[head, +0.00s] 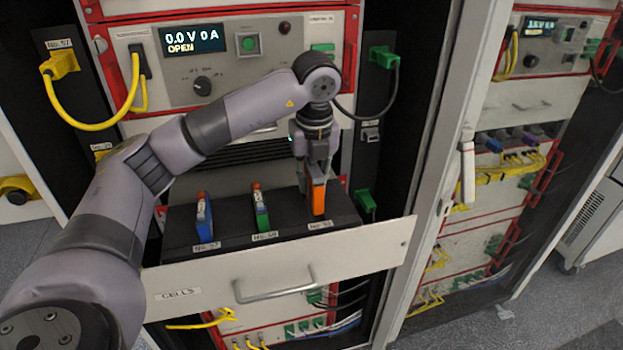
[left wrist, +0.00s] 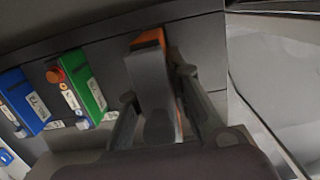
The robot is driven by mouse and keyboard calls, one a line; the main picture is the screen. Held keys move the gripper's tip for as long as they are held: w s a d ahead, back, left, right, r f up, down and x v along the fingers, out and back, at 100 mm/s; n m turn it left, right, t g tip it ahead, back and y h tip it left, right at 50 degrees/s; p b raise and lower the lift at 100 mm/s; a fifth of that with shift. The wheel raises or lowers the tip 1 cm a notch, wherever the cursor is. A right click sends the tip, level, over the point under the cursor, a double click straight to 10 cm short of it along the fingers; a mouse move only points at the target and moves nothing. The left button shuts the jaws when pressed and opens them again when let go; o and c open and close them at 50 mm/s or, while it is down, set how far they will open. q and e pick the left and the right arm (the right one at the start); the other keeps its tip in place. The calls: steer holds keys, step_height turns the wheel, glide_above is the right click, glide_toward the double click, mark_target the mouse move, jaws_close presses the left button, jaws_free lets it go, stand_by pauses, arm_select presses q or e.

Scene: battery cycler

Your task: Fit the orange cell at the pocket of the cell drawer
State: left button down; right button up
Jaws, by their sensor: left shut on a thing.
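The orange cell (head: 317,194) stands upright at the right-hand place of the open cell drawer (head: 330,282), above a label on the dark tray. My left gripper (head: 317,170) is shut on the top of the orange cell from above. In the left wrist view the orange cell (left wrist: 150,40) sits between the two fingers (left wrist: 155,88). A blue cell (head: 204,218) and a green cell (head: 261,208) stand to its left in the same tray. The pocket under the orange cell is hidden, so I cannot tell how deep the cell sits. My right gripper is not in view.
The cycler panel (head: 232,65) with a display reading 0.0 V 0 A OPEN stands behind my arm. A yellow cable (head: 92,125) loops at its left. A drawer handle (head: 275,290) sticks out in front. The open cabinet door edge (head: 440,150) is at the right.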

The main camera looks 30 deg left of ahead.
arm_select(q)
steer(key=shift+f+b, duration=1.35)
steer(key=shift+f, duration=0.35)
stand_by(0.4)
steer(key=c, duration=1.4)
jaws_free()
steer(key=shift+s, duration=0.1)
steer(key=r, duration=0.8)
steer(key=d+r, duration=0.1)
steer(key=r, duration=0.3)
steer(key=shift+s, duration=0.4)
